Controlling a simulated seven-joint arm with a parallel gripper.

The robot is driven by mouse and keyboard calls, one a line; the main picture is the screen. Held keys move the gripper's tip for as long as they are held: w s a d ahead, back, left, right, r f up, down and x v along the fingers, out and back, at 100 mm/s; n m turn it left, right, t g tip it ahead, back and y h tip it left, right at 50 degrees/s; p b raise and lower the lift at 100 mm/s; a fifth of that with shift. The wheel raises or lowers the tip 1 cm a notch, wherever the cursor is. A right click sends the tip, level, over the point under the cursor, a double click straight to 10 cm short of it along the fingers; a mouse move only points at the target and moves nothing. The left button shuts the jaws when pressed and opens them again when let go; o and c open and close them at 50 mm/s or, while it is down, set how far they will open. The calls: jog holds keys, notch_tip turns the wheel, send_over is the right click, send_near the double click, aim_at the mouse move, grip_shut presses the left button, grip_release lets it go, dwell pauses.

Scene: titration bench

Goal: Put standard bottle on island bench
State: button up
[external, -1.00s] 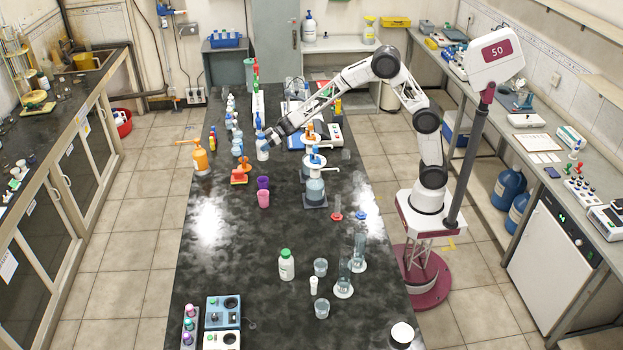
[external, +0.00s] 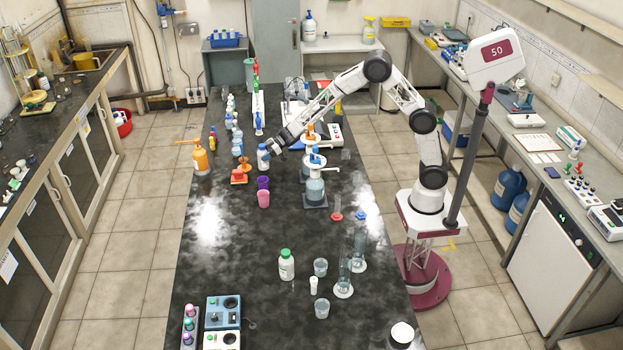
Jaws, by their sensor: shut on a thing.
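A small white bottle with a blue top (external: 263,159) is at the left side of my gripper (external: 270,147), in the upper middle of the external view. My gripper is shut on it, and the bottle looks upright. The fingers hide part of its top. I cannot tell whether its base touches the surface or hangs just above it. The island bench (external: 225,265) is the long black marbled top below it. Any label on the bottle is too small to read.
An orange pump bottle (external: 200,158) stands left of the held bottle, with an orange-red item (external: 239,176) and purple cup (external: 263,183) nearer. A blue-topped dispenser bottle (external: 315,187) stands close on the right. A green-capped bottle (external: 286,265) stands nearer; the bench middle is clear.

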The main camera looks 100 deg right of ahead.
jog(key=shift+f, duration=0.7)
jog(key=shift+f, duration=0.1)
jog(key=o, duration=1.1)
jog(key=shift+o, duration=0.2)
jog(key=shift+s+d+r, duration=0.15)
jog(key=shift+s+r, duration=0.1)
jog(key=v, duration=1.1)
jog(key=shift+s, duration=0.15)
jog(key=shift+d, duration=0.1)
jog(key=shift+r, duration=0.1)
